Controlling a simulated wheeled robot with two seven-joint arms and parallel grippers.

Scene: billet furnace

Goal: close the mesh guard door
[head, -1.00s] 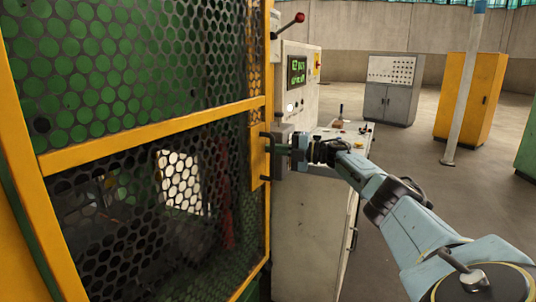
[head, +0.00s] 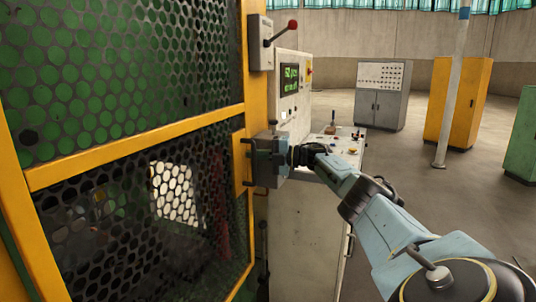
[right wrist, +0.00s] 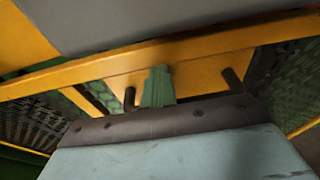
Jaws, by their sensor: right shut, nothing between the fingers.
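The mesh guard door (head: 135,150) fills the left of the head view, with a yellow frame and dark perforated mesh. A dark handle (head: 246,150) is on a yellow plate at its right edge. My right gripper (head: 256,160) is at this handle, with its arm coming from the right. In the right wrist view, its green fingers (right wrist: 157,86) are shut together, with nothing between them, against the yellow plate (right wrist: 195,75) between two dark handle posts (right wrist: 231,78). I cannot tell whether the fingers touch the plate. My left gripper is out of view.
A control cabinet with a green display (head: 290,80) and a sloped desk (head: 340,142) stands right behind the handle. A switch box with a red-knobbed lever (head: 292,25) is above. A grey cabinet (head: 383,95) and a yellow cabinet (head: 458,100) stand farther back, with open floor before them.

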